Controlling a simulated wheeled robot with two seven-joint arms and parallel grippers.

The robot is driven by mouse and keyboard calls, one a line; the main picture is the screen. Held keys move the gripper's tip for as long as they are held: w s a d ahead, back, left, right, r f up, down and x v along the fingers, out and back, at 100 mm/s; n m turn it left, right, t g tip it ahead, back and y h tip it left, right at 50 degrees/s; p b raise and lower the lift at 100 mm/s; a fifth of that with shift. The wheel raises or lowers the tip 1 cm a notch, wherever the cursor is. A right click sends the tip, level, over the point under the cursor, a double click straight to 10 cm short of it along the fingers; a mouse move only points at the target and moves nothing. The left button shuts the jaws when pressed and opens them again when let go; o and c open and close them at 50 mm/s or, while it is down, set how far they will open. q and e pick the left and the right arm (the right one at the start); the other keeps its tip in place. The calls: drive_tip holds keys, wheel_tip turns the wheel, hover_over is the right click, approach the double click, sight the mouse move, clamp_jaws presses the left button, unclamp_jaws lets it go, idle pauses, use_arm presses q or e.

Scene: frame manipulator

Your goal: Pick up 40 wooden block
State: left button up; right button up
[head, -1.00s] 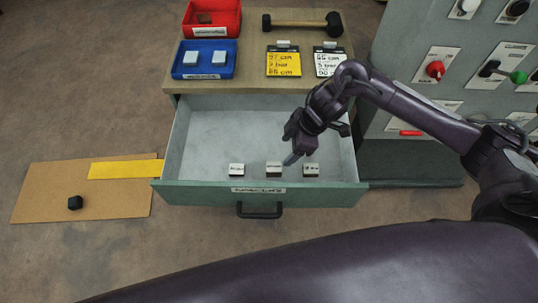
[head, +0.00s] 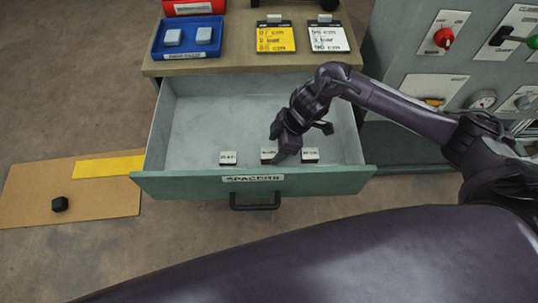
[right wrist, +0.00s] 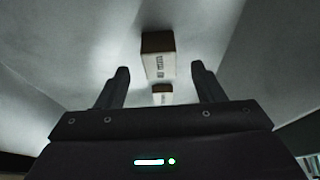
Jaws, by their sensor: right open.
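Three small blocks with white labelled tops and dark sides stand in a row inside the open drawer, near its front wall: a left block (head: 228,157), a middle block (head: 267,156) and a right block (head: 310,156). Their labels are too small to read surely. My right gripper (head: 281,153) is over the middle block and hides part of it. In the right wrist view its two fingers (right wrist: 163,78) stand apart, with a labelled wooden block (right wrist: 158,55) just beyond the gap and a second block (right wrist: 162,95) lower down. My left gripper is out of view.
The green drawer front (head: 190,186) bears a SPACERS label and black handle. Behind it, the cabinet top holds a blue tray (head: 160,50), a yellow card (head: 274,37) and a white card (head: 326,38). A control panel (head: 440,70) stands right. The drawer's back is empty.

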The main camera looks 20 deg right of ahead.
sight(269, 152)
drive_tip(key=x, duration=0.4)
drive_tip(key=shift+w+a+f, duration=0.1)
drive_tip(key=shift+a+f, duration=0.1)
drive_tip(key=shift+a, duration=0.1)
drive_tip(key=c, duration=1.1)
drive_tip(key=shift+o, duration=0.2)
drive_tip(key=shift+r, duration=0.15)
